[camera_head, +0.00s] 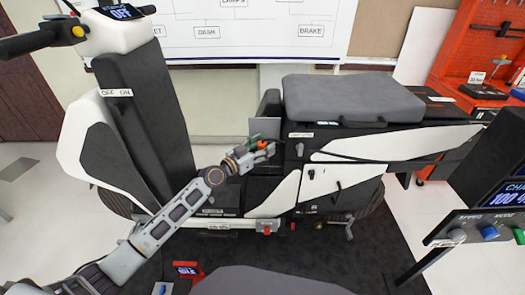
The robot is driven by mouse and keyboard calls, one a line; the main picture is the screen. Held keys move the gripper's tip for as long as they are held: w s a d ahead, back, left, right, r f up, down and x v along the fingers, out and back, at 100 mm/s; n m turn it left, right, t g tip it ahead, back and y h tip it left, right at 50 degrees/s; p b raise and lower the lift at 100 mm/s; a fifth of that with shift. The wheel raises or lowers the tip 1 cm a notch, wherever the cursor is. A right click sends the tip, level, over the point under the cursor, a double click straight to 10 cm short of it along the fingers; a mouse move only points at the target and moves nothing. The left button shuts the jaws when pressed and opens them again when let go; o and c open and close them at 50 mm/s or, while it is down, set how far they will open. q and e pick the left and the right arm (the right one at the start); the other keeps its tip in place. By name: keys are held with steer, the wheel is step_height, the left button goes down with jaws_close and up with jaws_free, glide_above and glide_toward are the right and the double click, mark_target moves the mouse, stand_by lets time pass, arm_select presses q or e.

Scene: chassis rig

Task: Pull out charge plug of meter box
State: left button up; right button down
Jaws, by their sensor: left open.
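My left gripper (264,150) reaches in from the lower left and is open beside the middle of the white and black scooter (345,148), just left of the box under its seat. Small orange and green parts show at the gripper's fingers; I cannot tell whether they belong to it or to a plug. The charge plug is not clearly made out and may be hidden by the gripper. A box with a blue-lit screen reading "CHA" and "100" (508,197) stands at the right edge, partly cut off; it may be the meter box. My right gripper is not in view.
The scooter's handlebar and screen (122,12) are at the upper left. A control panel with blue and green knobs (488,232) is at the lower right. An orange tool bench (475,92) stands behind. A small red-framed display (187,270) is at the bottom.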

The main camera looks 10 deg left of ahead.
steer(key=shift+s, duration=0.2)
arm_select(q)
steer(key=c, duration=1.2)
steer(key=shift+c, duration=0.2)
steer(key=shift+r, duration=0.2)
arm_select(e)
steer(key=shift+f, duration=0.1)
